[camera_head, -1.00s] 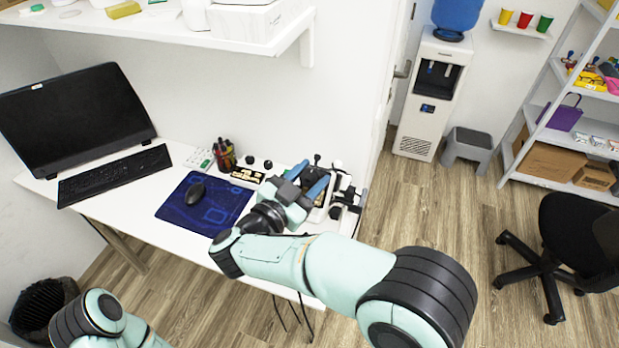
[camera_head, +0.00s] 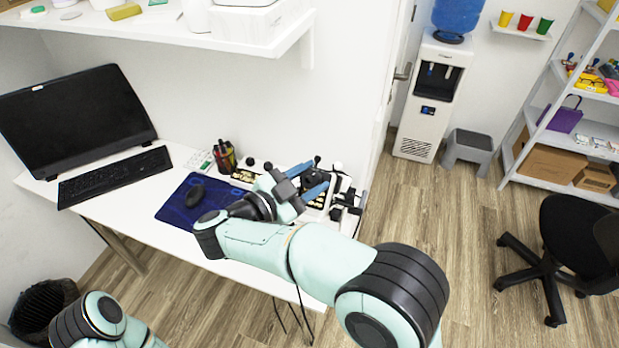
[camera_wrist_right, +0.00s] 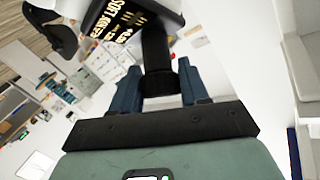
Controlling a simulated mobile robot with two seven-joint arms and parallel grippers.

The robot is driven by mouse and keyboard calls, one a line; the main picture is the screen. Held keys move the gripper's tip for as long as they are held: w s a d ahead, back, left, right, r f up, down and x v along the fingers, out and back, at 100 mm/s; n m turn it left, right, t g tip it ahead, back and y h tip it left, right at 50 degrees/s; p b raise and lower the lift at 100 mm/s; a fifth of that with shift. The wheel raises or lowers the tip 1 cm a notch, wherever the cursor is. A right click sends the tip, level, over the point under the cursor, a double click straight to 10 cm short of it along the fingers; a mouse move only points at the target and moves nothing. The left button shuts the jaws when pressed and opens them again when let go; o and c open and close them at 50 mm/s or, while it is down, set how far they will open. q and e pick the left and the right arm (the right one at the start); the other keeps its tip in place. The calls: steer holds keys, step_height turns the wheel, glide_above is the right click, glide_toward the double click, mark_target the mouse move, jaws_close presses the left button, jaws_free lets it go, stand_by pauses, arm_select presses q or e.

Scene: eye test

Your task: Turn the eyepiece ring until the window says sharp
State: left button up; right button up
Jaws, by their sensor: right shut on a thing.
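My right gripper (camera_head: 312,182) is at the right end of the white desk, among the small devices there. In the right wrist view its blue fingers (camera_wrist_right: 161,92) are shut on the dark eyepiece ring (camera_wrist_right: 158,80), one finger on each side. A dark post runs up from the ring to a black panel, the window (camera_wrist_right: 112,27), with small pale lettering. The lettering is tilted and partly cut off; one word looks like "SOFT", and I cannot tell which word is marked. In the head view my arm hides most of the ring. My left gripper is out of view.
A blue mouse mat (camera_head: 182,218) with a mouse (camera_head: 195,195), a pen cup (camera_head: 224,156), a keyboard (camera_head: 115,176) and a monitor (camera_head: 75,118) lie to the left. A white shelf (camera_head: 170,35) hangs above the desk. Floor is open to the right, before an office chair (camera_head: 570,255).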

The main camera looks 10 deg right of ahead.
steer(key=o, duration=1)
steer(key=shift+a, duration=0.1)
steer(key=b+v, duration=0.1)
steer(key=v, duration=1.2)
steer(key=shift+s+a, duration=0.1)
